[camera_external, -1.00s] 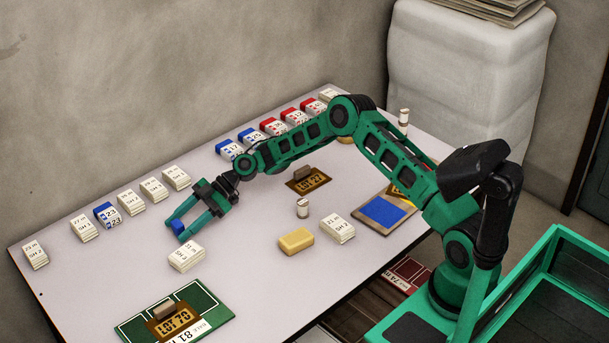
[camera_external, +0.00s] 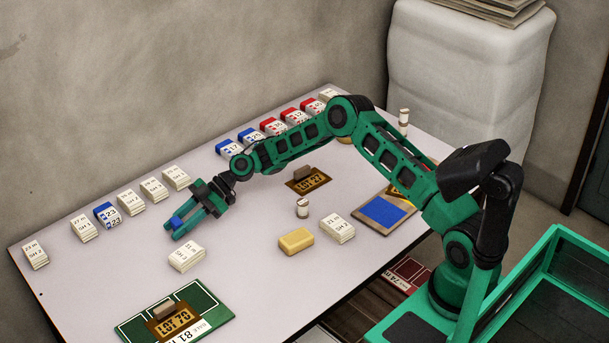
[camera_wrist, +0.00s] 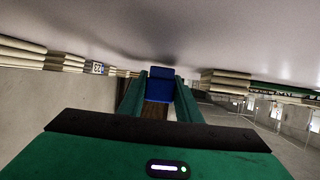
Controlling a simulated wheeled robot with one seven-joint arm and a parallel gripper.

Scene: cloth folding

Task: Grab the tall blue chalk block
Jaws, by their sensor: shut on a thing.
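The blue chalk block (camera_external: 179,223) is between the two green fingers of my gripper (camera_external: 181,228), over the left part of the table. My gripper is shut on it. In the wrist view the blue block (camera_wrist: 160,86) sits between the fingertips (camera_wrist: 160,92), with a finger close on each side. The fingers hide its sides. I cannot tell whether the block touches the table.
A stack of white cards (camera_external: 186,257) stands just in front of my gripper. Several card stacks line the table's back edge, one blue-banded (camera_external: 107,215). A green board (camera_external: 205,305), yellow block (camera_external: 296,241) and small white cylinder (camera_external: 302,207) are on the table (camera_external: 90,280).

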